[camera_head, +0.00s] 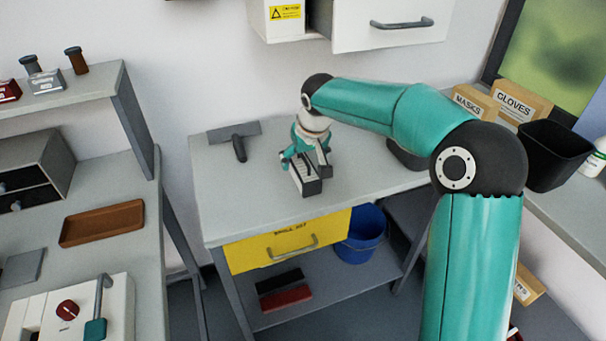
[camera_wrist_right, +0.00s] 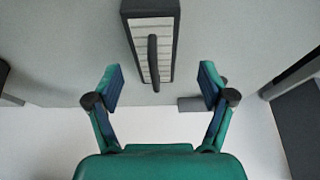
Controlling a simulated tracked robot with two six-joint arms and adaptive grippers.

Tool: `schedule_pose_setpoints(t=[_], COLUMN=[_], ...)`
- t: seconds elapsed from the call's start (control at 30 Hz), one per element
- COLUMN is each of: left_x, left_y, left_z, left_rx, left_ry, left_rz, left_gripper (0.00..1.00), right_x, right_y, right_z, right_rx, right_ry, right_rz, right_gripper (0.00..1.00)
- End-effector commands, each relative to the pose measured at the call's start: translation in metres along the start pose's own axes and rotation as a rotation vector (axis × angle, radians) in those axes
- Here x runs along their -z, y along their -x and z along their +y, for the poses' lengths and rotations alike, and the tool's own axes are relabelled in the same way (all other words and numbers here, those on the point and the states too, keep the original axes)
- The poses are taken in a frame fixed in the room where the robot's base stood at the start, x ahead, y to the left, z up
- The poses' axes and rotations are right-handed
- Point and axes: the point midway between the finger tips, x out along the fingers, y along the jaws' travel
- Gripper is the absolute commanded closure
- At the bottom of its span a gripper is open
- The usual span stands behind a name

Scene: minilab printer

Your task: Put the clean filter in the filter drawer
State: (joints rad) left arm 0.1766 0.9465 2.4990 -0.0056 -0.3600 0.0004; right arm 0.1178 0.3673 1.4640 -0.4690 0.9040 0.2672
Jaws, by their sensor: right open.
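A filter with white slats, a dark frame and a dark bar handle (camera_head: 311,185) lies on the grey table below my right gripper (camera_head: 306,155). In the right wrist view the filter (camera_wrist_right: 137,30) is at the top centre, its handle running towards the space between the fingers. The right gripper (camera_wrist_right: 160,84) is open, its fingers apart on either side of the handle's line, holding nothing. A white drawer front with a dark handle (camera_head: 385,36) is in the wall cabinet at the top; I cannot tell if it is the filter drawer. My left gripper is not in view.
A dark flat-bladed tool (camera_head: 238,139) lies left of the filter on the table (camera_head: 222,190). A yellow drawer (camera_head: 290,240) is below. Boxes (camera_head: 520,102) and a black bin (camera_head: 552,155) stand at right; a brown tray (camera_head: 102,223) lies on the left bench.

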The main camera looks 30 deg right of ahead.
Motion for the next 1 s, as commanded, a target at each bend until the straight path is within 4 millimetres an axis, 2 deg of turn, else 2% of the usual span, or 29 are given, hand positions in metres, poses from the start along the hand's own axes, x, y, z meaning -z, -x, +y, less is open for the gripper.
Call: schedule_pose_setpoints(t=[0.17, 0.5, 0.77, 1.0], left_x=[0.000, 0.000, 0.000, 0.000], left_y=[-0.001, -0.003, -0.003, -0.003], left_z=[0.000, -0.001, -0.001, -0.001], left_rx=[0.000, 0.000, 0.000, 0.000], left_ry=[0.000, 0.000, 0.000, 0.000], left_rz=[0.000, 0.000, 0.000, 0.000], left_gripper=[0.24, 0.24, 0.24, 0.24], right_x=[-0.002, -0.005, -0.005, -0.005], right_y=[-0.011, -0.053, -0.055, -0.055], right_z=[0.002, 0.006, 0.006, 0.006], right_rx=[-0.001, 0.000, 0.000, 0.000], right_ry=[-0.001, -0.002, -0.002, -0.002], right_rz=[-0.003, -0.003, 0.000, 0.000], right_gripper=[0.19, 0.19, 0.19, 0.57])
